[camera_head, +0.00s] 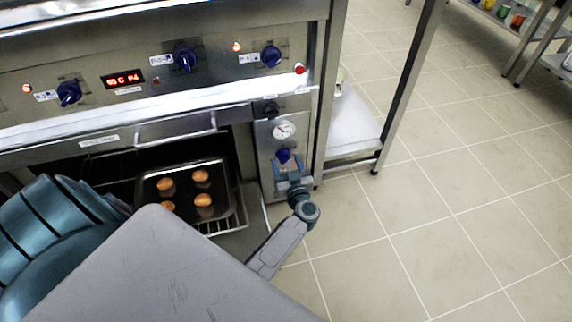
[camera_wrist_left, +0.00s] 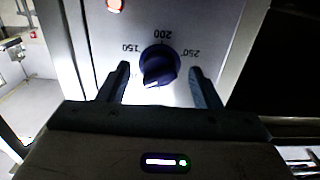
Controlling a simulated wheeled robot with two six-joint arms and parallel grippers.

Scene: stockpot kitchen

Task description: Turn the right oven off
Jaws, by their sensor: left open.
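The oven (camera_head: 250,190) has a narrow control panel on its right side, with a round gauge (camera_head: 284,131) and a blue knob (camera_head: 284,155) below it. In the left wrist view the dark blue knob (camera_wrist_left: 160,65) sits under the marks 150, 200 and 250. I cannot tell its exact setting. My left gripper (camera_head: 289,168) is at this panel, just below the knob in the head view. In the left wrist view its two open fingers (camera_wrist_left: 159,75) stand on either side of the knob, apart from it. My right gripper is not in view.
Above are more blue knobs (camera_head: 185,60), a red display (camera_head: 123,79) and a handle (camera_head: 175,131). Tiled floor (camera_head: 440,200) is clear to the right.

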